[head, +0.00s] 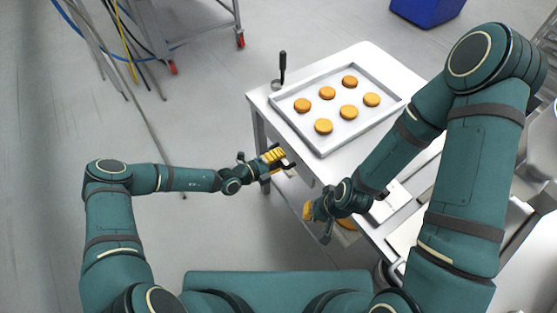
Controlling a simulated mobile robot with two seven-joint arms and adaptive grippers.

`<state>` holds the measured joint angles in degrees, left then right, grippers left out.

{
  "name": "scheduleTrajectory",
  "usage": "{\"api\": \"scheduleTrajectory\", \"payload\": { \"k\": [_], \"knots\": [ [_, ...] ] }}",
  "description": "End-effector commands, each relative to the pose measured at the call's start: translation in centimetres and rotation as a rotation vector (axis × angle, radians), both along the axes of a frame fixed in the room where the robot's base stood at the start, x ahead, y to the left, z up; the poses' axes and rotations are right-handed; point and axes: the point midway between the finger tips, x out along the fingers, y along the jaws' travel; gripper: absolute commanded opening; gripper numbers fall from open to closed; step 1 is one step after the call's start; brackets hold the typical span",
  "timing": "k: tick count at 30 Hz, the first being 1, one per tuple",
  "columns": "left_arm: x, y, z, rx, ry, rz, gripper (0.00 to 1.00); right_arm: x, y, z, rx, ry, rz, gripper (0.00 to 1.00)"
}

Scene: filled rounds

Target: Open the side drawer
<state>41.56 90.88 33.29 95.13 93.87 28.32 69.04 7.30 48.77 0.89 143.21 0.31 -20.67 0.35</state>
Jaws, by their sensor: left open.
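The side drawer is under the white table (374,58); its front is mostly hidden by the tabletop and my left gripper. A small dark piece that looks like its handle (291,167) sticks out at the table's left side. My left gripper (279,158), with yellow-orange fingers, is open right at this dark piece, just outside the table edge. I cannot tell whether it touches it. My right gripper (309,212) is lower, near the table's front left side, pointing down and left. Its jaw opening is not clear.
A metal tray (318,148) with several orange-brown rounds (323,126) stands on the table. A dark-handled tool (282,68) stands at the back left corner. A wheeled metal cart (205,22) and a blue bin (427,10) are behind.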

Motion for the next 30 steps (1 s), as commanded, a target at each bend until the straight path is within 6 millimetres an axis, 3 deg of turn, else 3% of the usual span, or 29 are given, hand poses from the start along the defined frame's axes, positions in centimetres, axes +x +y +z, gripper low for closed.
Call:
{"api": "scheduleTrajectory", "payload": {
  "k": [7, 8, 11, 12, 23, 30],
  "knots": [
    [0.0, -0.1, 0.0, 0.0, 0.0, 0.0, 0.46, 0.0, 0.0, 0.0, 0.0, 0.0, 0.0, 0.0],
    [0.0, -0.1, 0.0, 0.0, 0.0, 0.0, 0.41, 0.0, 0.0, 0.0, 0.0, 0.0, 0.0, 0.0],
    [0.0, 0.0, 0.0, 0.0, 0.0, 0.0, 0.06, 0.0, 0.0, 0.0, 0.0, 0.0, 0.0, 0.0],
    [0.0, 0.0, 0.0, 0.0, 0.0, 0.0, 0.0, 0.0, 0.0, 0.0, 0.0, 0.0, 0.0, 0.0],
    [-0.4, 0.7, 0.0, 0.001, 0.0, 0.001, 0.0, 0.0, 0.0, 0.1, 0.0, -0.001, 0.0, 0.0],
    [-2.5, 3.9, 0.1, 0.002, 0.003, 0.004, 0.0, 0.2, 0.0, 0.7, -0.001, -0.004, -0.004, 0.0]
  ]
}}
